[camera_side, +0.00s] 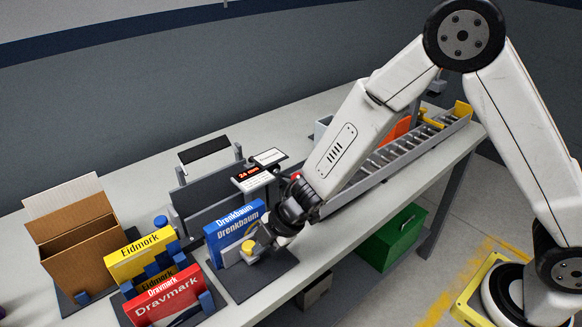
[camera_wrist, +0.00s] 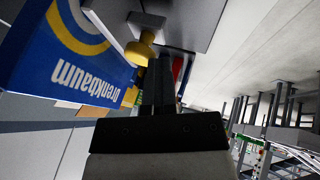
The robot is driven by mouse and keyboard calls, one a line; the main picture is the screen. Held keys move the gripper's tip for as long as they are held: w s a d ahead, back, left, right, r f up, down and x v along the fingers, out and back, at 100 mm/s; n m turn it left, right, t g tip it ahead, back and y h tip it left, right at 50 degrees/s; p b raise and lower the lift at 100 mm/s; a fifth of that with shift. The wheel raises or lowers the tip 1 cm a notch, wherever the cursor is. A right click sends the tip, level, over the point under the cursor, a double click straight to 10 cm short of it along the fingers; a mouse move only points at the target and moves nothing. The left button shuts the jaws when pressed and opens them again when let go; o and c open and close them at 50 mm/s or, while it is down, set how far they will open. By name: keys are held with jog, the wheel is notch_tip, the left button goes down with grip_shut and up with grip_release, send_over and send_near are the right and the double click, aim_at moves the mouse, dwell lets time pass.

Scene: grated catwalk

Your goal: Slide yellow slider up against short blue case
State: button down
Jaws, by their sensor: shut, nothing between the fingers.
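The short blue case (camera_side: 233,225), lettered Drenkbaum, stands upright on a dark base plate (camera_side: 262,283) near the table's front edge. It fills the upper left of the wrist view (camera_wrist: 65,50). The yellow slider (camera_side: 248,246) shows as a round yellow knob in front of the case's lower right part. In the wrist view the knob (camera_wrist: 140,48) sits on a grey part, close to the case. My gripper (camera_side: 256,244) is shut and empty, low beside the knob. Its dark fingers (camera_wrist: 158,80) reach right next to the knob; I cannot tell whether they touch it.
Yellow (camera_side: 140,256) and red (camera_side: 168,298) cases stand in holders to the left, with an open cardboard box (camera_side: 80,245) beyond. A small display (camera_side: 252,178) stands behind the blue case. A roller track (camera_side: 395,160) runs along the table under my arm.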

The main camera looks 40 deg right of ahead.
jog(key=shift+w+d+r, duration=0.1)
jog(key=shift+w+d, duration=0.1)
jog(key=shift+w, duration=0.45)
jog(key=shift+s+d+r, duration=0.1)
jog(key=shift+s+r, duration=0.05)
jog(key=shift+s, duration=1.05)
jog(key=shift+s+r, duration=0.1)
jog(key=shift+s, duration=1.05)
jog(key=v, duration=1)
jog(key=shift+s, duration=0.3)
